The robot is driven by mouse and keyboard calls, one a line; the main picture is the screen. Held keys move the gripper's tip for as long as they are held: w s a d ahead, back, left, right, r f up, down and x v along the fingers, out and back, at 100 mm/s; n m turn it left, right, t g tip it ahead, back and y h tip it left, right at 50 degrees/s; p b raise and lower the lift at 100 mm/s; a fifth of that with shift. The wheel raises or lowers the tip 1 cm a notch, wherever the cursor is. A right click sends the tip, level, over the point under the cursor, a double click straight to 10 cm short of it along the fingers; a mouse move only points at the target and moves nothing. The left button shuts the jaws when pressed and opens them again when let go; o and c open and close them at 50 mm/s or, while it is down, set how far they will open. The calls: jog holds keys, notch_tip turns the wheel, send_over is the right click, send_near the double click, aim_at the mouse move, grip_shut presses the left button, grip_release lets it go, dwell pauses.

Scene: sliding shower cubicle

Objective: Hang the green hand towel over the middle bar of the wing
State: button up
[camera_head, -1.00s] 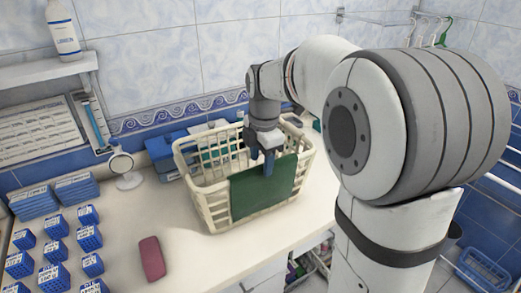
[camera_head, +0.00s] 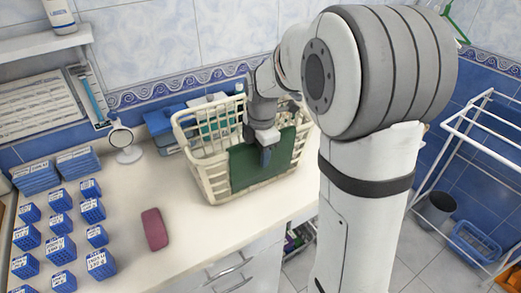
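The green hand towel (camera_head: 250,171) hangs over the near rim of a cream laundry basket (camera_head: 216,187) on the counter. The other finger is hidden, so I cannot tell whether the gripper has closed on the towel. A white drying rack with wing bars (camera_head: 484,148) stands at the right, partly cut off by the picture edge.
A round mirror (camera_head: 122,137) stands behind. A grey bin (camera_head: 438,207) and a blue basket (camera_head: 474,245) are on the floor near the rack. My arm hides the middle right.

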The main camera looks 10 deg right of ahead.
grip_shut()
notch_tip(320, 180, up, 20)
jog(key=p, duration=1.2)
dwell(0.9)
